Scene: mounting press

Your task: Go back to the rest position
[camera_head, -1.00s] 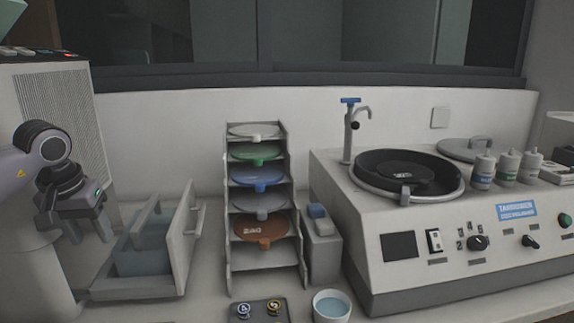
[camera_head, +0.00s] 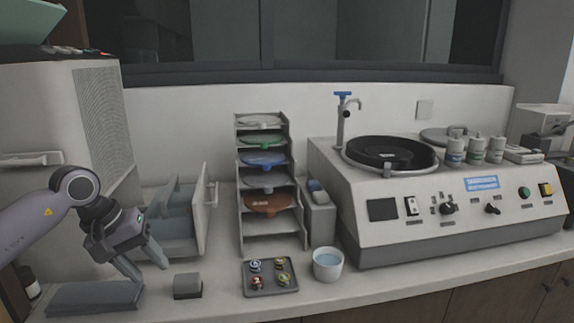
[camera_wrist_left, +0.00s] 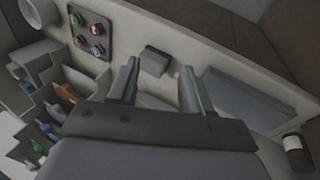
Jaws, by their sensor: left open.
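My left gripper (camera_head: 146,264) comes in from the left in the head view and hangs over the counter, pointing down. Its two fingers are apart with nothing between them, which the left wrist view (camera_wrist_left: 158,88) also shows. Below it lie a small grey block (camera_head: 187,285) and a flat dark grey slab (camera_head: 95,297). In the left wrist view the small block (camera_wrist_left: 154,60) is beyond the fingertips, and the slab (camera_wrist_left: 243,104) is to their right. My right gripper is in neither view.
A tray with several round samples (camera_head: 271,290) and a white cup of liquid (camera_head: 327,264) stand at the front. Behind are an open drawer (camera_head: 199,218), a rack of coloured discs (camera_head: 240,225) and a polishing machine (camera_head: 465,225). A dark bottle (camera_head: 30,284) stands far left.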

